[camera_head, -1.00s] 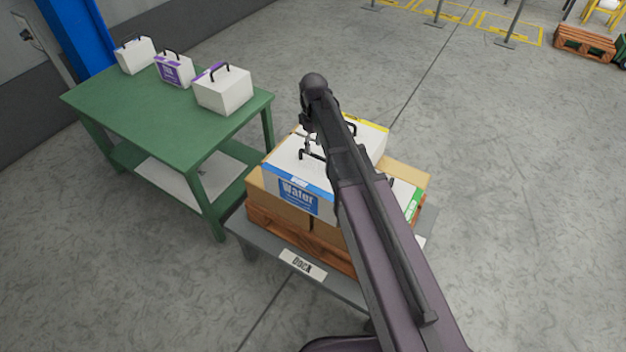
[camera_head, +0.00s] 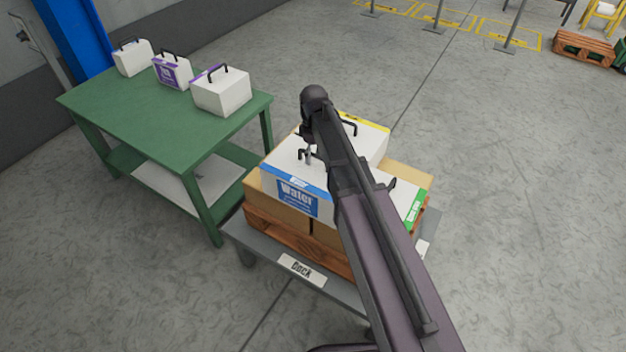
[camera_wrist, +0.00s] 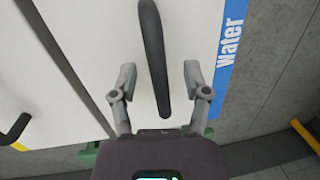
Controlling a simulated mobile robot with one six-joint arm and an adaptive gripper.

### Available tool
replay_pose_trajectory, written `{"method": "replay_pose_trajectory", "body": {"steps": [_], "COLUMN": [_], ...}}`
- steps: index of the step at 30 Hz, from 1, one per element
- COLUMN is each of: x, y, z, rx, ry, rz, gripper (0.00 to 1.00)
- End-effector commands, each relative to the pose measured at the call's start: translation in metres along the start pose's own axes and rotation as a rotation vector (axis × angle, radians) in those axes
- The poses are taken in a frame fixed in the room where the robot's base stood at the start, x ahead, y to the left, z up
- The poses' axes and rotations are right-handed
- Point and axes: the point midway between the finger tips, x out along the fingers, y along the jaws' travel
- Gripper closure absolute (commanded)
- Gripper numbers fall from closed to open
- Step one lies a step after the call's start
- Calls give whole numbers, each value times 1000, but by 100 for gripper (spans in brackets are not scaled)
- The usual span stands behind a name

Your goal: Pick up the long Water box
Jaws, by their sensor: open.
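The white Water box (camera_head: 297,180) with a blue label sits on top of the stack on the dock cart, at its near left. Its black handle also shows in the wrist view (camera_wrist: 153,50), with the blue Water strip (camera_wrist: 230,45) to its right. My gripper (camera_wrist: 158,75) is open, with one finger on each side of the handle's near end. I cannot tell whether either finger touches the handle. In the head view my arm hides part of the box top, and the gripper (camera_head: 309,152) is mostly hidden there.
A yellow-striped white box (camera_head: 372,138) and a green-edged white box (camera_head: 410,203) stand beside it on the stack. The cart (camera_head: 345,290) bears a "Dock" sign. A green table (camera_head: 150,125) with several white boxes stands to the left. Open floor lies to the right.

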Motion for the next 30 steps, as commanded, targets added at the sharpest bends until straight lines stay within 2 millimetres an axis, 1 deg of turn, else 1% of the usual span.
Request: {"method": "replay_pose_trajectory", "body": {"steps": [7,8,9,11,12,13,14,30], "x": [0,0,0,0,0,0,0,-2], "y": [0,0,0,0,0,0,0,-1], "z": [0,0,0,0,0,0,0,0], "rx": [0,0,-1,-1,-1,-1,-1,0], "ry": [0,0,0,0,0,0,0,-1], "rz": [0,0,0,0,0,0,0,-1], "gripper": [39,45,57,75,87,96,100,100]}}
